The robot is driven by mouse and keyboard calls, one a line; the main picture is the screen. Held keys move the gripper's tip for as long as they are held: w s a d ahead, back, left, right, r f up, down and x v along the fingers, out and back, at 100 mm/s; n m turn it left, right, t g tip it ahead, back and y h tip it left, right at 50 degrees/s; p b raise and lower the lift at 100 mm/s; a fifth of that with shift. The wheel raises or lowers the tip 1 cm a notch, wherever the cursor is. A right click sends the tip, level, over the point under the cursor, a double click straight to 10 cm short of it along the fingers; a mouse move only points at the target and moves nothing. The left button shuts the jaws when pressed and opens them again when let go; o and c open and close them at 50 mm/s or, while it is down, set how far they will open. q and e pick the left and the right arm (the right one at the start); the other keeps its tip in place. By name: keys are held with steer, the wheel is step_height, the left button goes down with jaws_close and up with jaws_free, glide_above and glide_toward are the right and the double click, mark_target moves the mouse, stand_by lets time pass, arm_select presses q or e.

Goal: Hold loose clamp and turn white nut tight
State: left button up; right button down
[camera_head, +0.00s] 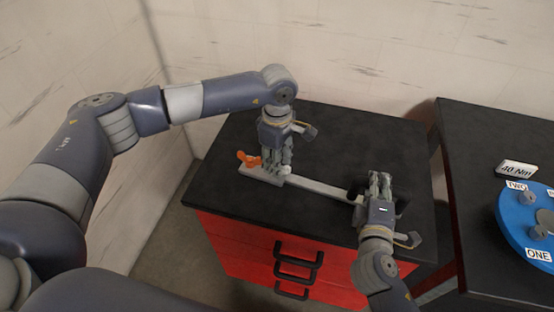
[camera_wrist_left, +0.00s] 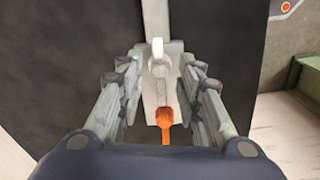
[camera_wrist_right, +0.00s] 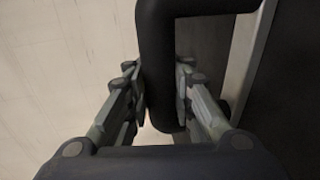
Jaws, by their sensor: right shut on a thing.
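A light grey bar (camera_head: 318,187) lies across the black tabletop. An orange wing-shaped part (camera_head: 248,158) sits on its left end and also shows in the left wrist view (camera_wrist_left: 164,118). The white nut (camera_head: 285,170) is on the bar just right of it; a white part also stands upright in the left wrist view (camera_wrist_left: 158,50). My left gripper (camera_head: 277,167) points down over the bar, open, with its fingers apart on either side. My right gripper (camera_head: 380,178) is at the bar's right end, shut on a black curved clamp (camera_wrist_right: 158,70). The gripper partly hides the clamp in the head view.
The black tabletop (camera_head: 320,140) tops a red drawer cabinet (camera_head: 240,244) with black handles. Another black table at the right bears a blue disc (camera_head: 516,222) with labels and a "40 Nm" block (camera_head: 517,169). The tabletop behind the bar is clear.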

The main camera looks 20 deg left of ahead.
steer(key=shift+f, duration=0.1)
arm_select(q)
step_height(320, 180, up, 12)
stand_by(0.5)
arm_select(e)
steer(key=c, duration=1.3)
jaws_free()
steer(key=shift+s, duration=0.1)
